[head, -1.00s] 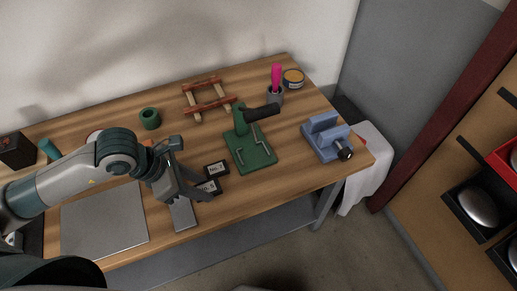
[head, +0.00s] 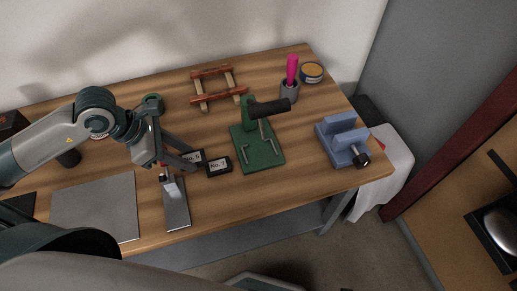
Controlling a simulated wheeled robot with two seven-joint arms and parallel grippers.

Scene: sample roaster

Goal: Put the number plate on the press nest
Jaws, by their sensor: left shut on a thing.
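My left gripper (head: 180,168) is shut on a small pale metal piece (head: 172,187), which looks like the number plate; the fingers partly hide it. It is held over a narrow grey metal strip (head: 177,212) near the table's front edge. The green press (head: 248,112) stands to the right of the gripper, with a black lever handle. Its flat green base (head: 262,155) carries thin pale L-shaped rails around the bare nest area. The gripper is apart from the press. My right gripper is not in view.
Two black blocks marked No. 5 (head: 195,156) and No. 7 (head: 219,167) sit between gripper and press. A blue vise (head: 340,143) stands at right, a wooden rack (head: 219,88) behind. A wide grey sheet (head: 95,207) lies at left. A cup (head: 289,93) holds a pink-handled tool.

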